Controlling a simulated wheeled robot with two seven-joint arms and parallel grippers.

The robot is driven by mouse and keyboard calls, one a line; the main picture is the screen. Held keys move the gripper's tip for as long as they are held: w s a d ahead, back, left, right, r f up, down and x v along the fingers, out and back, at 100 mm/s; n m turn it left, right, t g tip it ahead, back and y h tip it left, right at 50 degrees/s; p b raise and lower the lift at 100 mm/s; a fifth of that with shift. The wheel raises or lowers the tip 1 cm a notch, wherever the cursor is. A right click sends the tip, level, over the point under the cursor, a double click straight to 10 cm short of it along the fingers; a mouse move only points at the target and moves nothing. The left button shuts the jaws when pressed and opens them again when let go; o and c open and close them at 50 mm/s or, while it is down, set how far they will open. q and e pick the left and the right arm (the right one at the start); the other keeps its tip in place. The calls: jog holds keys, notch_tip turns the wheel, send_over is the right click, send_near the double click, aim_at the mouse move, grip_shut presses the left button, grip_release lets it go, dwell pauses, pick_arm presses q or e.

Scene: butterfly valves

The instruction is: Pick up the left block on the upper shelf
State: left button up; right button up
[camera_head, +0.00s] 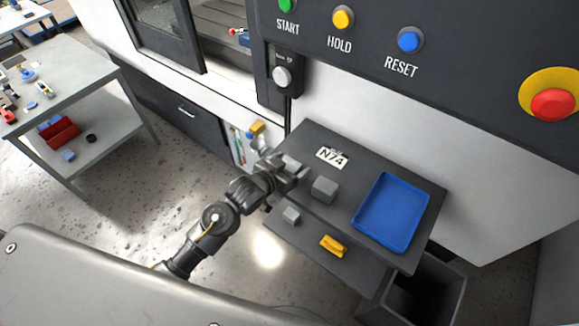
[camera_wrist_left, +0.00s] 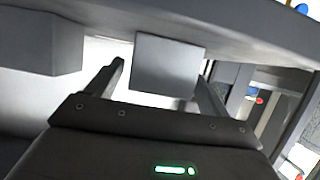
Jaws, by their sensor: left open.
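My left gripper (camera_head: 291,172) is open at the left end of the dark upper shelf (camera_head: 352,160). In the left wrist view a grey block (camera_wrist_left: 168,66) shows between its two spread fingers, with a finger on each side; contact cannot be told. In the head view this left block is mostly hidden by the gripper. A second grey block (camera_head: 324,189) sits to the right on the upper shelf; a grey block also shows at the left of the wrist view (camera_wrist_left: 40,42). My right gripper is not in view.
A blue tray (camera_head: 390,212) lies on the right of the upper shelf, near an N74 label (camera_head: 332,158). The lower shelf holds a small grey block (camera_head: 291,215) and a yellow piece (camera_head: 333,246). A machine panel (camera_head: 440,90) overhangs behind. A dark bin (camera_head: 425,290) stands front right.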

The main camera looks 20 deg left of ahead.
aim_at(290, 164)
pick_arm(q)
jog(key=shift+s, duration=0.1)
jog(key=c, duration=1.3)
jog(key=shift+r, duration=0.15)
jog(key=shift+r, duration=0.3)
notch_tip(290, 164, up, 2)
jog(key=shift+r, duration=0.15)
jog(key=s+a+r, duration=0.9)
jog(key=a+r, duration=0.1)
jog(key=shift+a+p, duration=0.25)
jog(key=shift+p, duration=0.2)
